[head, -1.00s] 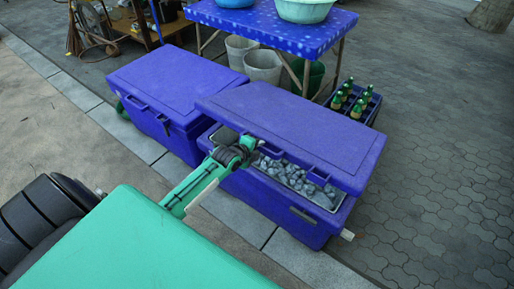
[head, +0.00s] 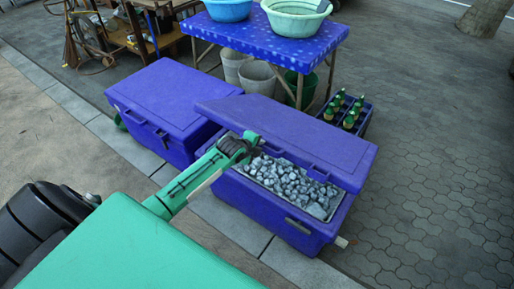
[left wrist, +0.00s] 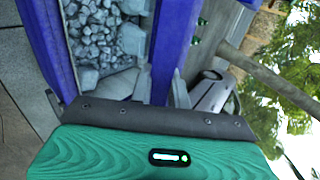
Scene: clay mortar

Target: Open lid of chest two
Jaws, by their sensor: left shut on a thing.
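Two blue chests stand side by side. The right chest (head: 268,209) has its lid (head: 290,135) tilted partly open, hinged at the back, and grey-white chunks (head: 293,182) show inside. The left chest (head: 148,137) has its lid down. My left gripper (head: 251,141) is at the left part of the raised lid's front edge. In the left wrist view, the lid (left wrist: 175,40) runs down between the fingers of my left gripper (left wrist: 162,88), which is shut on its edge. The chest's chunks (left wrist: 100,30) show left of the lid. My right gripper is out of view.
Behind the chests stands a blue-covered table (head: 268,38) with basins (head: 294,16) on it and buckets (head: 258,78) beneath. A crate of green bottles (head: 349,112) stands behind the right chest. Paving at right is clear.

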